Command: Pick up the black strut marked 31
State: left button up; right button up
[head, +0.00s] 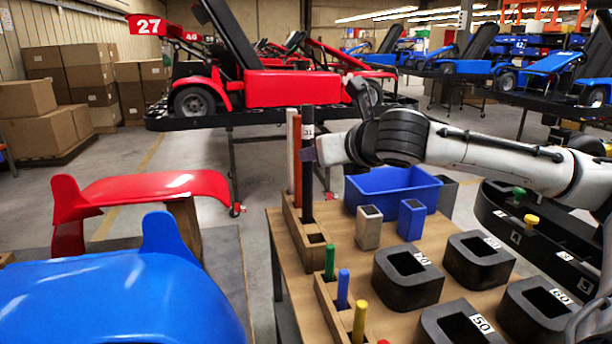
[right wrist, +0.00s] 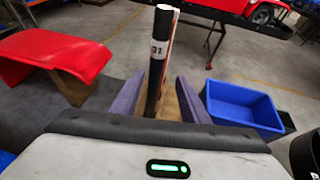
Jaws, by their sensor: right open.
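The black strut marked 31 (head: 307,186) stands upright in a wooden rack (head: 292,222), with a white label near its top. It also shows in the right wrist view (right wrist: 155,78), between the two purple fingers, a little nearer the left one. My right gripper (head: 310,151) is open at the strut's upper part, just below the label. The fingers do not press on it, and how deep it sits between them is hard to tell. My left gripper is not in view.
A red and a white strut stand beside the black one. A blue bin (head: 397,182), small grey and blue blocks, and black numbered holders (head: 408,277) crowd the table to the right. Short coloured pegs (head: 343,288) stand in front. Red and blue kart panels lie to the left.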

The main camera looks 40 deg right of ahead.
aim_at(307, 181)
jog(key=a+p+x, duration=0.1)
jog(key=x, duration=0.5)
jog(key=shift+f, duration=0.4)
jog(key=shift+w+d, duration=0.1)
grip_shut()
jog(key=shift+r, duration=0.1)
